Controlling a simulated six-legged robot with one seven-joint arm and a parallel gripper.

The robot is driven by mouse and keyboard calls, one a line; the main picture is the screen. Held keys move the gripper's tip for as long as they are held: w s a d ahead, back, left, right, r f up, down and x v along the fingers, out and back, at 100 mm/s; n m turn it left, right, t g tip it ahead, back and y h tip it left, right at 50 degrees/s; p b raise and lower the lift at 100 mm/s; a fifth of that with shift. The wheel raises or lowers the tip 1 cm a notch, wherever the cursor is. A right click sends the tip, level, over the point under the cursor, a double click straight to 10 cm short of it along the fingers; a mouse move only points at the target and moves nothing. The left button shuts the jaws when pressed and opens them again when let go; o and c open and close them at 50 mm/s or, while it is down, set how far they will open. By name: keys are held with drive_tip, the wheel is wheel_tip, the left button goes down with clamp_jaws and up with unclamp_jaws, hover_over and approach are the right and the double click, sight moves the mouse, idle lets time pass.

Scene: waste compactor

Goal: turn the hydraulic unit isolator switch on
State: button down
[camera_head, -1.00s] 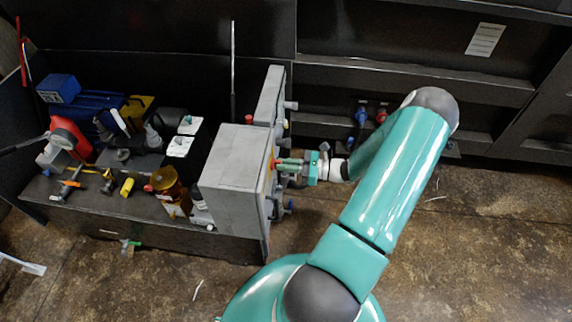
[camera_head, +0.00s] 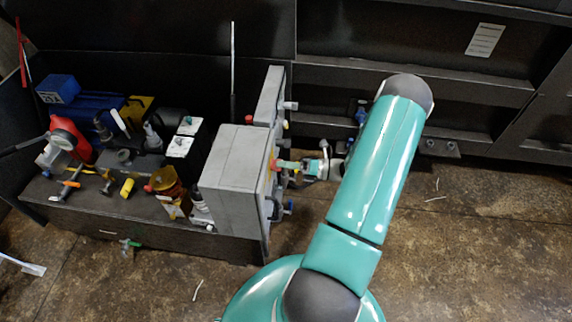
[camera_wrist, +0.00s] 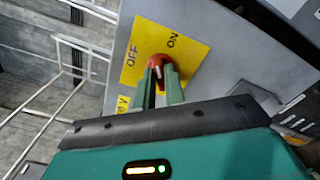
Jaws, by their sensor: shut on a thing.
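The isolator switch is a red rotary knob (camera_wrist: 157,66) on a yellow plate (camera_wrist: 139,37) marked OFF and ON, fixed to a grey cabinet (camera_wrist: 209,29). In the head view the red knob (camera_head: 276,165) shows on the right face of the grey cabinet (camera_head: 236,158). My gripper (camera_wrist: 160,76) is shut on the knob, its two green fingers on either side of it. In the wrist view the plate looks tilted, with OFF left of the knob and ON above right. A pale mark shows on the knob between the fingers; its exact setting I cannot tell.
Other knobs and a handle (camera_head: 275,208) stick out of the cabinet's right face close to my gripper. A dark bench (camera_head: 110,205) left of the cabinet holds tools and bottles.

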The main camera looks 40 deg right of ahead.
drive_tip(key=m, duration=0.7)
drive_tip(key=shift+f, duration=0.15)
idle(0.3)
drive_tip(key=c, duration=1.5)
unclamp_jaws()
drive_tip(key=shift+o, duration=0.2)
drive_tip(key=shift+s+d, duration=0.1)
drive_tip(key=v, duration=1.3)
drive_tip(key=shift+s, duration=0.25)
drive_tip(key=shift+d, duration=0.1)
